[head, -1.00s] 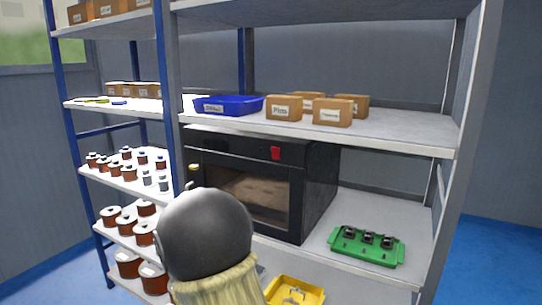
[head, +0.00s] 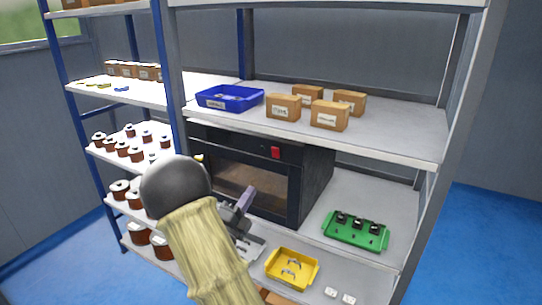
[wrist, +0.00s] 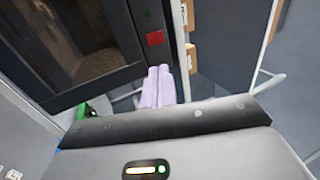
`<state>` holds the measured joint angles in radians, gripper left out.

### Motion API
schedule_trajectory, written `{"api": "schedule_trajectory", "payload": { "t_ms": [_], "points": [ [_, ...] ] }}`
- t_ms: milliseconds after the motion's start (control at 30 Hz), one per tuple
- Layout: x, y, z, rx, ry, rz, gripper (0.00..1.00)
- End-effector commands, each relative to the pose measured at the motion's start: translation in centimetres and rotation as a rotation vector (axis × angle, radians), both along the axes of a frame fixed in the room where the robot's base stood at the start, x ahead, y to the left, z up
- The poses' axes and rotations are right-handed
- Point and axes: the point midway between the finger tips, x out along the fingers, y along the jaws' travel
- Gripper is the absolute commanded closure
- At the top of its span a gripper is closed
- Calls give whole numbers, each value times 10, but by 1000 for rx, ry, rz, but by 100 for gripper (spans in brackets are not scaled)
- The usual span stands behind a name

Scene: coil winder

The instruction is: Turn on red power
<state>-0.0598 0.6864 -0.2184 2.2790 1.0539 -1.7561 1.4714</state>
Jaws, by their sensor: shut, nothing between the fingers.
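The red power switch (head: 275,152) is on the upper right front of the black oven (head: 318,180), which stands on the middle shelf. In the wrist view the red switch (wrist: 155,38) lies just beyond the tips of my gripper (wrist: 158,68), with a gap in the picture between them. The two pale fingers are together and empty. In the head view my gripper (head: 249,192) shows in front of the oven's lower front, below the switch. My arm hides part of the oven's left side. I cannot tell whether the switch is on.
A green tray (head: 355,231) with black parts sits right of the oven. A yellow tray (head: 292,268) and small white pieces (head: 340,295) lie in front. A blue bin (head: 229,97) and cardboard boxes (head: 329,115) stand on the shelf above.

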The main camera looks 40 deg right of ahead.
Motion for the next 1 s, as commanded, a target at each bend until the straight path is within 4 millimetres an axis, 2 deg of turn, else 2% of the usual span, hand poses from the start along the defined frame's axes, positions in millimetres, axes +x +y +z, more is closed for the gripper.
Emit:
{"api": "schedule_trajectory", "payload": {
  "t_ms": [267,800,1000],
  "points": [
    [5,-11,7,1,0,0,100],
    [37,-90,45,-1,2,-1,100],
    [47,-113,54,0,2,1,100]
  ]
}}
